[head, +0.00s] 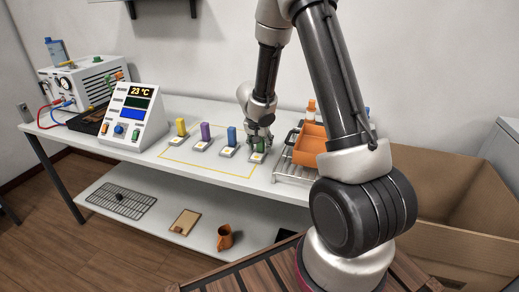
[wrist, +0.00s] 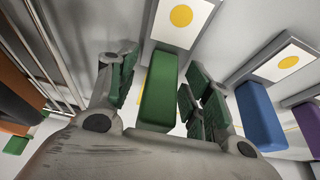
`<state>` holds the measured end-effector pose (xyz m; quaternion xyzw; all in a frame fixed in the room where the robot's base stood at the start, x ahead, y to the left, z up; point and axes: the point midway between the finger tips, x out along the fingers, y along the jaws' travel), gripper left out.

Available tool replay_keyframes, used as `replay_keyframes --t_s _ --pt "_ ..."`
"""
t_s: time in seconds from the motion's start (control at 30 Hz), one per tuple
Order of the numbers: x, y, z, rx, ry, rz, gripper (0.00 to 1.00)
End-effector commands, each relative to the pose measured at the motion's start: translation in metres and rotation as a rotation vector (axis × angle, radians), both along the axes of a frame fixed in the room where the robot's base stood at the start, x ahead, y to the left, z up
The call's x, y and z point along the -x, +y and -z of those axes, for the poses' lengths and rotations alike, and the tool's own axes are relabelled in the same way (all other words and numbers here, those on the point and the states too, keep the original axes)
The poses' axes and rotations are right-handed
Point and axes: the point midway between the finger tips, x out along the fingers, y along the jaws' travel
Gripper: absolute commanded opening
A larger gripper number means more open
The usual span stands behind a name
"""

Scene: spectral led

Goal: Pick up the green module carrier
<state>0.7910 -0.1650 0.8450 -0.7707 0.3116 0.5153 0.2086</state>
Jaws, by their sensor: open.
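The green module carrier (head: 257,146) stands upright on its small pad with a yellow dot, at the right end of a row on the white table. In the wrist view the green carrier (wrist: 159,92) shows as a long green block between my two fingers. My gripper (head: 258,134) is open and low over the carrier. In the wrist view my gripper (wrist: 160,88) has green-padded fingers on both sides of the block, with gaps visible. The gripper hides the carrier's upper part in the head view.
Blue (head: 231,137), purple (head: 205,132) and yellow (head: 181,128) carriers stand in a row to the left. A wire rack (head: 291,172) with an orange bin (head: 309,147) is close on the right. A display console (head: 133,116) stands further left. A large cardboard box (head: 455,205) is at the right.

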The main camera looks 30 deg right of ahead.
Motion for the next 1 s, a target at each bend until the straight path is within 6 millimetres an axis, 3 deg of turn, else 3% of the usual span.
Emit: replay_keyframes --t_s 0.13,0.33,0.73,1.0 --pt "0.0 0.0 0.0 0.0 0.0 0.0 0.5" --pt "0.0 0.0 0.0 0.0 0.0 0.0 0.14" --pt "-0.001 0.0 -0.006 0.002 -0.002 -0.001 0.13" --pt "-0.002 0.001 -0.036 0.002 -0.007 0.001 0.13"
